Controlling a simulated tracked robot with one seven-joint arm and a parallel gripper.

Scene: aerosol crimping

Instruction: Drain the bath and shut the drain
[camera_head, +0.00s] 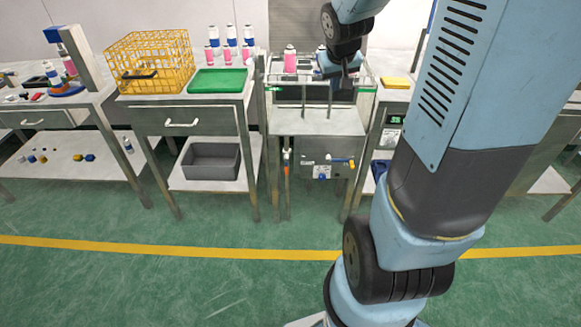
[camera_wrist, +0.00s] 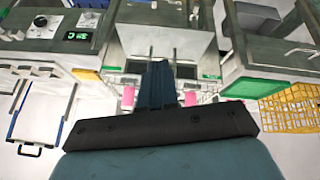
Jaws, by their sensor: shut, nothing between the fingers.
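The bath (camera_head: 318,122) is a steel-fronted tank at the centre of the head view, with clear upper walls; its water level cannot be made out. Whether the drain is open or shut cannot be told. My gripper (camera_head: 346,80) is over the bath's upper part, well above the valve. It is shut and empty. In the wrist view my closed fingers (camera_wrist: 157,72) point at the bath's front (camera_wrist: 165,43).
A pink can (camera_head: 290,60) stands at the bath's back left. To the left are a green tray (camera_head: 218,80), a yellow wire basket (camera_head: 150,68) and several cans. A grey bin (camera_head: 210,161) sits on the shelf below. The floor in front is clear.

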